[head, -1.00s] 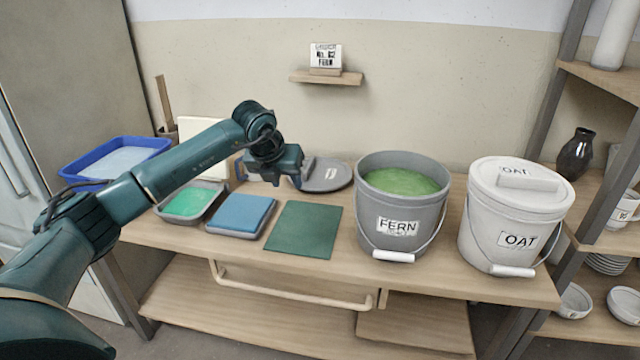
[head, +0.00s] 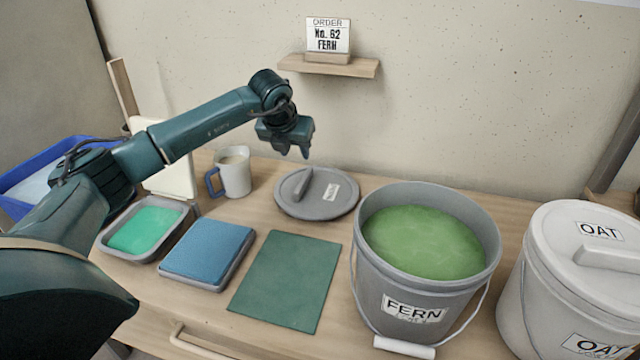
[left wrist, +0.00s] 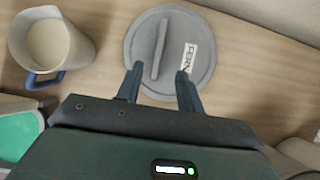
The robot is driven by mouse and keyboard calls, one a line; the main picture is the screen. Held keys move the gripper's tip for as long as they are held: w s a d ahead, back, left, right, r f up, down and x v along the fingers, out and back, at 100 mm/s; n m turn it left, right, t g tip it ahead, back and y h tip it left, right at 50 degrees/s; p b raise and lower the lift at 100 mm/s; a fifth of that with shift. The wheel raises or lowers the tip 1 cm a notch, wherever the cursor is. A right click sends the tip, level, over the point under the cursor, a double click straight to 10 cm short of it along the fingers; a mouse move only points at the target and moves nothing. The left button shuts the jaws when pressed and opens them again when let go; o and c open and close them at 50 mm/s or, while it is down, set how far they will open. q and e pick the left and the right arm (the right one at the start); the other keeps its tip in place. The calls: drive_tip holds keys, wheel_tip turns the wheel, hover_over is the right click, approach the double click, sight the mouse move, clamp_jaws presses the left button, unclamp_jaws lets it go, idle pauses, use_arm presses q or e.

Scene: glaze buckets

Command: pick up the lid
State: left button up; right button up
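The grey round lid (head: 342,195) lies flat on the table behind the green mat, with a raised bar handle and a label. It also shows in the left wrist view (left wrist: 200,72), where the label reads FERN. My left gripper (head: 293,150) is above the lid in the head view, apart from it. In the left wrist view its two fingers (left wrist: 158,85) are spread, with the handle bar between and beyond them and nothing held. My right gripper is not in view.
The open FERN bucket (head: 365,270) of green glaze stands right of the lid, with the lidded OAT bucket (head: 540,270) beyond. A jug (head: 237,178) stands left of the lid. The blue pad (head: 205,250), green mat (head: 287,280) and green tray (head: 180,240) lie in front.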

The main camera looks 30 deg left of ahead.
use_arm(q)
hover_over(304, 178)
drive_tip(key=s, duration=0.3)
drive_tip(key=f, duration=0.4)
drive_tip(key=f+b, duration=0.1)
drive_tip(key=f, duration=0.1)
drive_tip(key=shift+w+d+f, duration=0.1)
drive_tip(key=shift+d+f, duration=0.1)
drive_tip(key=shift+d, duration=0.15)
drive_tip(key=x, duration=0.3)
drive_tip(key=b+x, duration=0.1)
drive_tip(key=shift+d+f, duration=0.1)
drive_tip(key=shift+f, duration=0.45)
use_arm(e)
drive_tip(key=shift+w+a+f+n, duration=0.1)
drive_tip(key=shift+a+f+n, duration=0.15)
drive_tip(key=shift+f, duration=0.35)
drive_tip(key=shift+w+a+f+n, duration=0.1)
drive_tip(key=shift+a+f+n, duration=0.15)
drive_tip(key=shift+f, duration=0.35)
use_arm(q)
clamp_jaws()
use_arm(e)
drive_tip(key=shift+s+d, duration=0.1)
